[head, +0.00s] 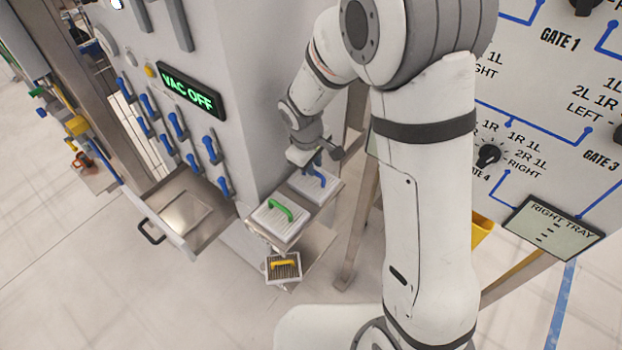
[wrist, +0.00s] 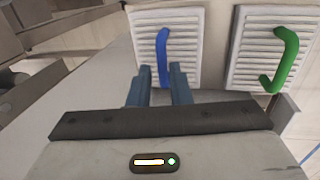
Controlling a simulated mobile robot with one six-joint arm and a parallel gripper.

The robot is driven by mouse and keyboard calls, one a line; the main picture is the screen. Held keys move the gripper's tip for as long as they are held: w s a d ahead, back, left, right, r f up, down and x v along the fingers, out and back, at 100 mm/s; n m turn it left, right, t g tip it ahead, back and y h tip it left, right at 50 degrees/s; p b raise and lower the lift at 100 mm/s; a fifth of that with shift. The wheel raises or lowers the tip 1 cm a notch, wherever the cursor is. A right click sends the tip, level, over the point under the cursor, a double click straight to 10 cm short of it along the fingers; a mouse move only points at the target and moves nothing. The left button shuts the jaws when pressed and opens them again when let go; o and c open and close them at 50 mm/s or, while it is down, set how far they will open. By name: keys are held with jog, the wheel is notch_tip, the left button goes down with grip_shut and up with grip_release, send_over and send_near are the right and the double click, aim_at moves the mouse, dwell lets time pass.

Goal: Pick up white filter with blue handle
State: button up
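The white filter with the blue handle (head: 325,188) lies on a small shelf beside the grey machine column in the head view. In the wrist view the white filter (wrist: 187,45) is at top centre, its blue handle (wrist: 162,48) pointing toward me. My gripper (wrist: 160,69) is open, with its two blue-grey fingers apart. The lower end of the handle appears between the fingers, with a gap on each side; I cannot tell how deep it sits. In the head view my gripper (head: 314,158) is just above this filter, partly covering the handle.
A white filter with a green handle (head: 265,222) lies beside it, also at right in the wrist view (wrist: 250,50). A filter with a yellow handle (head: 284,272) sits lower. An open metal drawer (head: 185,212) is at left. A panel reads VAC OFF (head: 190,90).

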aim_at(313, 178)
jog(key=f, duration=0.4)
jog(key=shift+w+d, duration=0.15)
jog(key=shift+d, duration=0.2)
jog(key=shift+c, duration=0.4)
grip_shut()
